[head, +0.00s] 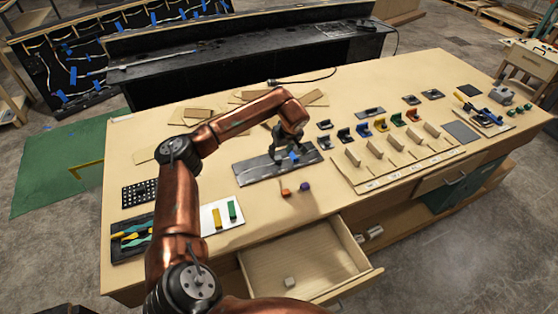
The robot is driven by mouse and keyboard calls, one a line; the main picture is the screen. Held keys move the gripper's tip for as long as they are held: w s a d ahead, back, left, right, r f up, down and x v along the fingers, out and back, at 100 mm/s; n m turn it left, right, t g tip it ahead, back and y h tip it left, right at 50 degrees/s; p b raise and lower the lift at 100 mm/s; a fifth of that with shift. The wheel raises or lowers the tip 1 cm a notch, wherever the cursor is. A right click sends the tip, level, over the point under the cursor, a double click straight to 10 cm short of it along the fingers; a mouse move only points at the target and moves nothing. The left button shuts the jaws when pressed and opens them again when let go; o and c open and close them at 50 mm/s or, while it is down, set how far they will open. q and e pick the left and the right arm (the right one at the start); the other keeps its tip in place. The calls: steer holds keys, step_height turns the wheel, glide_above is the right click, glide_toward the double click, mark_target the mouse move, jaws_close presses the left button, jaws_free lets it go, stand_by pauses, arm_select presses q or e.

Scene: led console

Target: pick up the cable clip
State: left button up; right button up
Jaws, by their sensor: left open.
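No object can be told for certain as the cable clip at this size. Small candidates are an orange piece (285,192) and a purple piece (305,187) on the table in front of the dark plate (262,171), and a small grey block (290,282) in the open drawer. My left gripper (289,157) is open, pointing down over the dark plate beside a small blue piece (295,155). Whether it touches anything there cannot be told. My right gripper is not in view.
The open drawer (345,287) juts out in front. A white card (207,219) with yellow and green pieces lies left. Wooden slats (194,116) lie behind my arm.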

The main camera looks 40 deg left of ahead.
mark_target(278, 158)
arm_select(q)
steer(key=shift+w+a+f, duration=0.1)
steer(key=shift+a+f, duration=0.1)
steer(key=shift+f, duration=0.5)
steer(key=x, duration=0.4)
steer(key=shift+f+p, duration=0.15)
steer(key=shift+p, duration=0.15)
steer(key=shift+c, duration=0.6)
steer(key=c, duration=0.7)
steer(key=shift+c, duration=0.2)
